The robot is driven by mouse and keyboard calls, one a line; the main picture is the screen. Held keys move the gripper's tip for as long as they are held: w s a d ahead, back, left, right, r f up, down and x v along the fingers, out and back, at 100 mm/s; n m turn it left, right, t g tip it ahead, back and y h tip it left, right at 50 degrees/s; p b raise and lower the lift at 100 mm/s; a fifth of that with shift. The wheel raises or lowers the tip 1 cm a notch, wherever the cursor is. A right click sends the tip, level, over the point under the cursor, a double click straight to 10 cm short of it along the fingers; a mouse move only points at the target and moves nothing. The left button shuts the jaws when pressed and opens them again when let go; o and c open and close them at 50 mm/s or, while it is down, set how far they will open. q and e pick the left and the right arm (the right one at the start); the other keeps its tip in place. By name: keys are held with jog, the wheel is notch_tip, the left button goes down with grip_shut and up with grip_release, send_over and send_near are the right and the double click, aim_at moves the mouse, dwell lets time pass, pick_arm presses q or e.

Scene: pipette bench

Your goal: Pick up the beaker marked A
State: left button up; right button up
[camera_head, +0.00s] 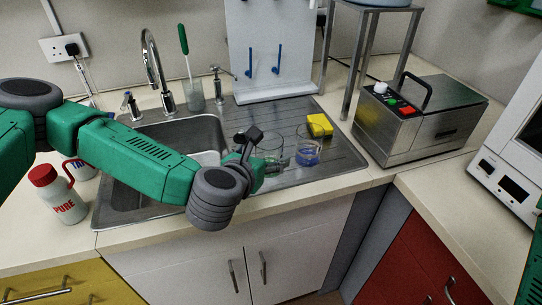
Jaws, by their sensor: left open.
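My left arm comes in from the left over the sink. My left gripper (260,150) is open, with its dark fingers at the drainboard beside a clear glass beaker (271,143). The gripper partly covers this beaker, and I cannot tell whether they touch. A second glass beaker (308,151) with blue at its bottom stands upright just to the right, apart from the gripper. I cannot read a letter A on either beaker. My right gripper is not in view.
A yellow sponge (320,125) lies behind the blue beaker. The steel sink (112,205) and tap (150,55) are at left, with a white bottle with a red cap (62,198). A metal water bath (420,120) stands right. The front right drainboard is clear.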

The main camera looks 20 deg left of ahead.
aim_at(273, 145)
pick_arm(q)
jog(key=shift+w+d+f, duration=0.1)
jog(key=shift+w+f, duration=0.1)
jog(key=shift+w, duration=0.35)
jog(key=x, duration=0.5)
jog(key=shift+a+f+p, duration=0.1)
jog(key=shift+a+p, duration=0.25)
jog(key=shift+p, duration=0.05)
jog(key=shift+d, duration=0.15)
jog(key=c, duration=1.3)
